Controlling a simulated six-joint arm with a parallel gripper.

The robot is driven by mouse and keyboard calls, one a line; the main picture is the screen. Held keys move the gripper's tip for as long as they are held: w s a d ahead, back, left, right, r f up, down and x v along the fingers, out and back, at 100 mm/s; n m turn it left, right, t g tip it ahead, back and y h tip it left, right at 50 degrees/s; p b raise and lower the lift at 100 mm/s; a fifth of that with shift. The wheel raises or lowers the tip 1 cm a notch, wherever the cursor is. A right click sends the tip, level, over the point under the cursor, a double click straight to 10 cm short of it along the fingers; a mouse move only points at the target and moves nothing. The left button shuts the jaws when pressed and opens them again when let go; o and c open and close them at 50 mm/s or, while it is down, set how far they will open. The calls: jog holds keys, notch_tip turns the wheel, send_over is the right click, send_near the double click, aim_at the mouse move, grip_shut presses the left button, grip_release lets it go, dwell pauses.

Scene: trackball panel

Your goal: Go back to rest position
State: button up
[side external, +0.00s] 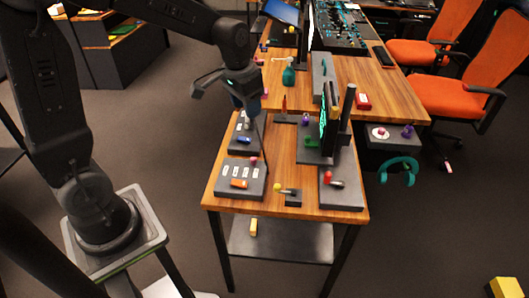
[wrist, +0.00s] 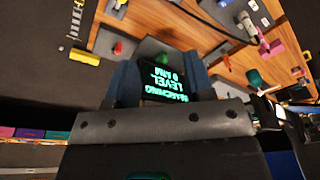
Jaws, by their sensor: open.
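My gripper (side external: 248,108) hangs above the far left part of the wooden table (side external: 283,190) in the side view, holding nothing that I can see. In the wrist view its two blue-grey fingers (wrist: 157,75) stand apart, with a dark monitor (wrist: 166,84) showing green text, upside down, visible between them. In the side view this monitor (side external: 324,128) stands upright on a grey panel, to the right of my gripper and apart from it. A small green piece (side external: 311,142) lies by its foot. Part of the gripper's tip is hard to make out against the dark background.
A grey panel with an orange piece (side external: 238,183) lies at the front left, and a panel with a red-knobbed lever (side external: 328,177) at the front right. A dark post (side external: 346,112) stands behind the monitor. Orange chairs (side external: 480,75) are at the right. Open floor lies left of the table.

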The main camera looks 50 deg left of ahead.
jog(key=s+d+r+t, duration=0.1)
jog(key=s+d+r, duration=0.2)
jog(key=s, duration=0.5)
jog(key=s+d+r+t, duration=0.2)
jog(key=s+d+r, duration=0.2)
jog(key=s, duration=0.5)
jog(key=shift+s+t, duration=0.2)
jog(key=shift+t, duration=0.1)
